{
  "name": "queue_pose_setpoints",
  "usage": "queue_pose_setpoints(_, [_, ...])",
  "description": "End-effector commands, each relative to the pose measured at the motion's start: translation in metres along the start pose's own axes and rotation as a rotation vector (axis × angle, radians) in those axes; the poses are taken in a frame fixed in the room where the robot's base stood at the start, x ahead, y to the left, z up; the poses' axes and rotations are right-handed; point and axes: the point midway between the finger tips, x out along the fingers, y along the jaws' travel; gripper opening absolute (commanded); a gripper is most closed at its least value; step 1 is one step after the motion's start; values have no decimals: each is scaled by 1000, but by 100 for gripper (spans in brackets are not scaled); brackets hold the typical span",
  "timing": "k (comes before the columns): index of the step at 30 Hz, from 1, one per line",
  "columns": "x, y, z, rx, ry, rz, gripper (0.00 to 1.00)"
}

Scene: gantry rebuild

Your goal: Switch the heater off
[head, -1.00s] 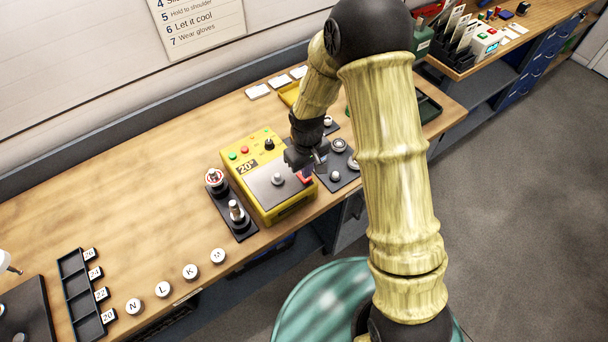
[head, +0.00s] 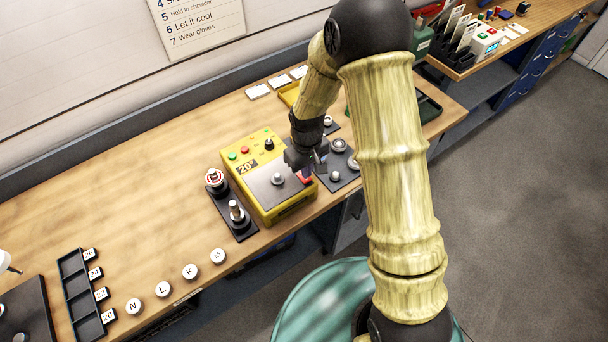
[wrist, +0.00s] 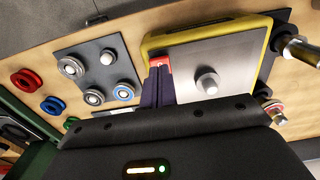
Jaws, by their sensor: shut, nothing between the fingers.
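The heater (head: 262,160) is a yellow box with a grey metal top plate, a peg on the plate and a small display reading 20°. It stands on the bench and also shows in the wrist view (wrist: 212,60). A red switch (wrist: 160,63) sits at the plate's corner, partly hidden by my fingers. My gripper (wrist: 157,84) is shut and empty, with its fingertips at the red switch. I cannot tell whether they touch it. In the head view my gripper (head: 305,172) is over the heater's right side, and only a bit of red shows beneath it.
A dark stand with upright posts (head: 233,208) is just left of the heater. A grey plate with round parts (wrist: 100,72) is on its other side. Red and blue rings (wrist: 28,80) lie farther off. Lettered discs and a slotted rack (head: 78,290) are at the front left.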

Motion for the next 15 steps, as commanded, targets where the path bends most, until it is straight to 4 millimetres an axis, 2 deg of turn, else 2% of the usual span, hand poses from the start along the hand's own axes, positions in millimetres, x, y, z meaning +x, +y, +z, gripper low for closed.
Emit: queue_pose_setpoints(15, [5, 0, 0, 0, 0, 0, 0])
